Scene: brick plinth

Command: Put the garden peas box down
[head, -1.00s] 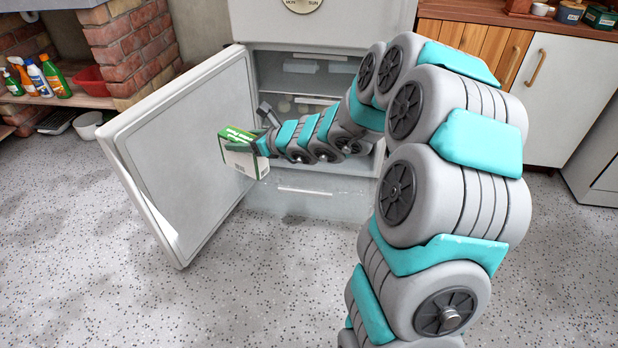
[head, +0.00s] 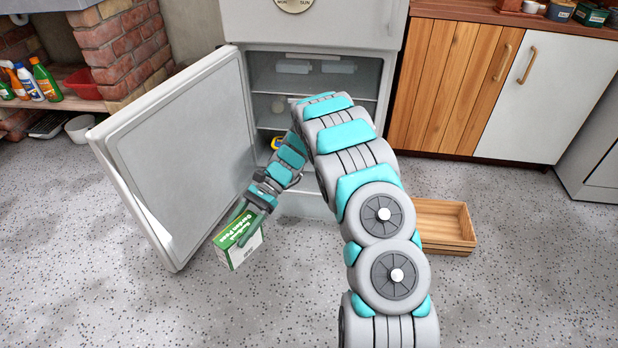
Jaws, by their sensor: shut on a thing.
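The garden peas box (head: 243,240) is a green and white carton in the head view, left of centre, in front of the open fridge door. My gripper (head: 255,210) is shut on its upper part. The box is tilted, and it looks to be held above the speckled floor; its exact height is hard to tell. My gripper's fingers partly cover the top of the box.
The fridge (head: 312,75) stands open behind, its door (head: 185,140) swung out to the left. A wooden crate (head: 446,246) sits on the floor to the right, partly behind my arm. Low shelving with bottles (head: 46,82) is far left. The front floor is clear.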

